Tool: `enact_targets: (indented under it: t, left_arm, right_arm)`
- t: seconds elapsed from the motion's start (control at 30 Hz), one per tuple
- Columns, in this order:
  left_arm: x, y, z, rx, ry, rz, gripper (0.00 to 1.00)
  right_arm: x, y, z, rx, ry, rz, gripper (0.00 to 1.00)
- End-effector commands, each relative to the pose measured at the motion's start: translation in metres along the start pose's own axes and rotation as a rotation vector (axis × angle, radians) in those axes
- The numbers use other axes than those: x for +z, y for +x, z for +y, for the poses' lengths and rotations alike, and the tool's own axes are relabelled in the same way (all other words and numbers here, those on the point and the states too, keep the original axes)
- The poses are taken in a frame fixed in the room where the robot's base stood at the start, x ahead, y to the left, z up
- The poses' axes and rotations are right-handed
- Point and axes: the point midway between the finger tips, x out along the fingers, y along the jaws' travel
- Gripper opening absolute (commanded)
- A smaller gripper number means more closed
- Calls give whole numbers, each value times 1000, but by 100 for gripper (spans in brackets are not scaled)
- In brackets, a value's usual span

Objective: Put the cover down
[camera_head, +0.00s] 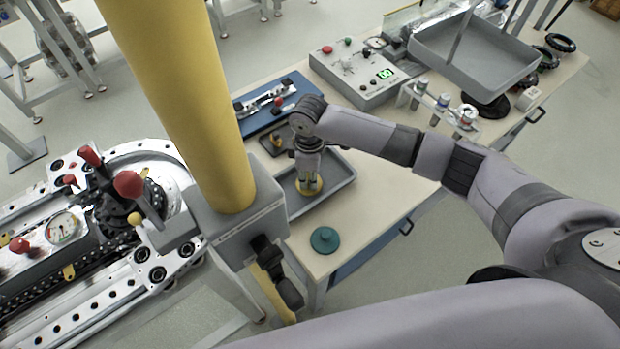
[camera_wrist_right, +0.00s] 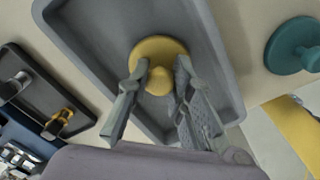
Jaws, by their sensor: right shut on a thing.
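The yellow round cover (camera_head: 309,186) has a knob on top and is at the grey tray on the table. My right gripper (camera_head: 311,176) points down and is shut on the cover's knob. In the right wrist view the fingers (camera_wrist_right: 160,90) are on either side of the yellow cover (camera_wrist_right: 158,52), over the floor of the grey tray (camera_wrist_right: 100,35). I cannot tell whether the cover touches the tray floor.
A dark small tray (camera_head: 275,143) and a blue tray with tools (camera_head: 248,125) lie behind the grey tray. A control box (camera_head: 350,72) and a large grey bin (camera_head: 480,60) stand farther back. A yellow post (camera_head: 180,90) rises left of the table.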

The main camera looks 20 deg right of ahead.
Motion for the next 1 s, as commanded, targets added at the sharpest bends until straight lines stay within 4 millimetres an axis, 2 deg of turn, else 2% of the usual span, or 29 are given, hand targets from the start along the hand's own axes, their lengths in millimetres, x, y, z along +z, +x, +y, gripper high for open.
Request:
enact_targets:
  t: [0.3,0.33,0.6,0.87,1.0]
  left_arm:
    - [0,-1,-1,-1,0,1,40]
    - [1,-2,-1,-1,0,-1,40]
    - [6,-2,-2,-2,0,-9,40]
    - [6,-2,-2,-2,0,-9,40]
    - [6,-2,-2,-2,-1,-9,40]
  right_arm:
    - [0,3,0,0,0,0,0]
    - [0,2,0,1,0,0,22]
    - [0,2,0,1,0,0,40]
    - [0,2,0,1,0,0,40]
    - [0,-5,1,1,0,2,40]
